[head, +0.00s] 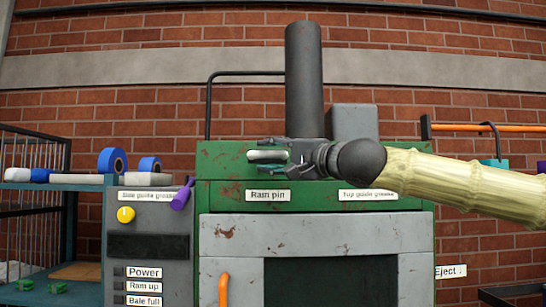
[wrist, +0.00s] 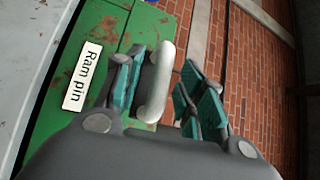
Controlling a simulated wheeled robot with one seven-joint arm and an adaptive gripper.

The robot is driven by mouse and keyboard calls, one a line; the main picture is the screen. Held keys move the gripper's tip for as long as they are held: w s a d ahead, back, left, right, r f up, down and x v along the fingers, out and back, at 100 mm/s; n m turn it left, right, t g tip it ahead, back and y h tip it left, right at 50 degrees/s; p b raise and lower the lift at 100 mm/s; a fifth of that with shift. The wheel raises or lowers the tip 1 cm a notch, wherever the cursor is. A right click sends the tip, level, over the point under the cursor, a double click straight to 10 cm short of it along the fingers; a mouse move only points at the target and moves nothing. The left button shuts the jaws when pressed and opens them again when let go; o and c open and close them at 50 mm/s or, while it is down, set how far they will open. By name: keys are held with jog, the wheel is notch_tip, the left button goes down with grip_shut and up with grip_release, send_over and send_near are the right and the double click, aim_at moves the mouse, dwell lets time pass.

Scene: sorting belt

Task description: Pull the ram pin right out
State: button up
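The ram pin (head: 268,155) shows in the head view as a pale grey bar handle at the top of the green machine, just above the "Ram pin" label (head: 267,195). In the wrist view the handle (wrist: 161,82) stands between the two teal-padded fingers of my gripper (wrist: 166,92), nearer the left finger, with a clear gap to the right one. My gripper (head: 268,160) is open around the handle, reaching in from the right. The pin's shaft and its hole are hidden.
A dark ram cylinder (head: 304,80) rises behind the pin. A purple-handled lever (head: 183,194) and a grey control panel (head: 148,245) are at the left. An orange handle (head: 223,290) is on the grey door below. A shelf with blue rolls (head: 112,161) stands far left.

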jog(key=v, duration=1.2)
jog(key=shift+s, duration=0.15)
dwell(0.3)
